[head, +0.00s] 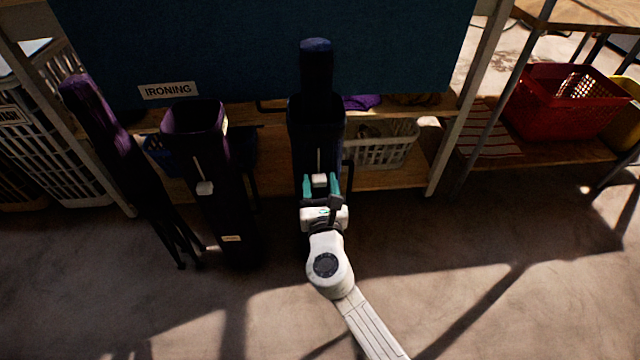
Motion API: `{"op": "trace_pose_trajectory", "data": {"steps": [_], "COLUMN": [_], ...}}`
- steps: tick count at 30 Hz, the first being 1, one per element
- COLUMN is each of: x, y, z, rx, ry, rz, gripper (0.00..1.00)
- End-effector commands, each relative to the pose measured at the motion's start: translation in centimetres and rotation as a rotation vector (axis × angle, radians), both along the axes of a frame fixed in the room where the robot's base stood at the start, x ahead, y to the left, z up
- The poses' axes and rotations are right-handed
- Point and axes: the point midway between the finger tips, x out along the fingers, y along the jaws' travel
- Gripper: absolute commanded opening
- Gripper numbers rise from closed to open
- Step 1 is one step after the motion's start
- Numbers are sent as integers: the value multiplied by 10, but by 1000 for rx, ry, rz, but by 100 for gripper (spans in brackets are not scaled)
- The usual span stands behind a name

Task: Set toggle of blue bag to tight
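The blue bag (304,125) is a tall, dark, narrow bag standing upright in the middle of the head view. A dark blue folded item (316,65) sticks out of its top. Its toggle (320,181) is a small pale block on the bag's front, with a thin light line running up from it. My gripper (320,184) has teal fingers, one on each side of the toggle. The fingers look apart, with narrow gaps beside the toggle; I cannot tell whether either touches it. My wrist hides the bag's lower front.
A dark purple bag (190,150) with its own pale toggle (204,188) stands to the left. A purple folded item with legs (110,130) leans beside it. A white basket (385,150) is on the shelf behind. A red basket (560,105) is at right. The right floor is clear.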

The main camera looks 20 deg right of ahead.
Motion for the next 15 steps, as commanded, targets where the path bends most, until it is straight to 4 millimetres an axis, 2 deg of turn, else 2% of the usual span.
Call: {"op": "trace_pose_trajectory", "data": {"steps": [2, 15], "x": [0, 0], "y": [0, 0], "z": [0, 0], "rx": [0, 0], "ry": [0, 0], "rz": [0, 0], "gripper": [43, 0]}}
